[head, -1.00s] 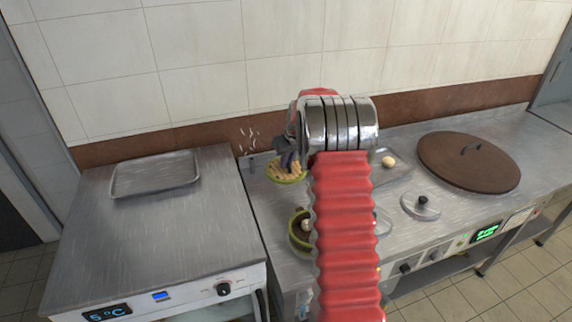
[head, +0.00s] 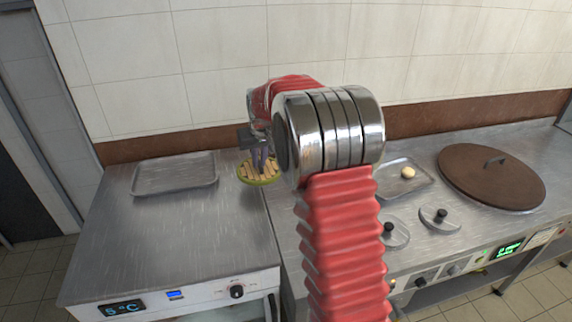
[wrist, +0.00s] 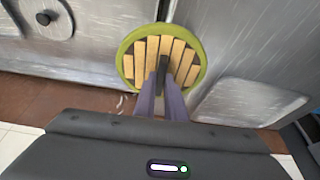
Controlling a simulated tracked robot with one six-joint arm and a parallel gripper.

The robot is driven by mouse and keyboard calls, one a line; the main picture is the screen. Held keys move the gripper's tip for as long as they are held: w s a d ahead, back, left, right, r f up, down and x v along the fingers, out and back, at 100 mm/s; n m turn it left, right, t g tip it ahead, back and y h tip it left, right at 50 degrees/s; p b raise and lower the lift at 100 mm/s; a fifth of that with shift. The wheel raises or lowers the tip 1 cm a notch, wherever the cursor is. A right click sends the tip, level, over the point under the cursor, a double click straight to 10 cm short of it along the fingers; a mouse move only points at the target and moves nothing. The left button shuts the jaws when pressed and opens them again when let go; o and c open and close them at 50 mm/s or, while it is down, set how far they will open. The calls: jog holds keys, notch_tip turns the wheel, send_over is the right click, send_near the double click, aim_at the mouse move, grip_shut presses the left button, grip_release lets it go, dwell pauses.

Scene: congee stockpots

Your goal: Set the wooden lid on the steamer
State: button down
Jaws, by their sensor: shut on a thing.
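The wooden lid (head: 252,174), round with pale slats and a green rim, is in my gripper (head: 263,158) at the seam between the two counters. In the wrist view my gripper (wrist: 162,78) is shut on the lid's dark middle grip, with the slatted lid (wrist: 140,62) in front of the fingers. The lid looks held above the steel, but its exact height is hard to tell. The steamer does not show now; my red arm covers the spot where a green-rimmed pot stood in the earlier head view.
A shallow metal tray (head: 175,178) lies on the left counter (head: 170,240). The left counter's front is clear.

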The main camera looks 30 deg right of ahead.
jog(key=s+a+r, duration=0.2)
jog(key=a+r, duration=0.2)
jog(key=a, duration=0.4)
jog(key=s+a+r+m, duration=0.1)
jog(key=s+a+r, duration=0.1)
jog(key=a+r, duration=0.3)
jog(key=a, duration=0.3)
jog(key=shift+s+h, duration=0.4)
jog(key=shift+s+a, duration=0.1)
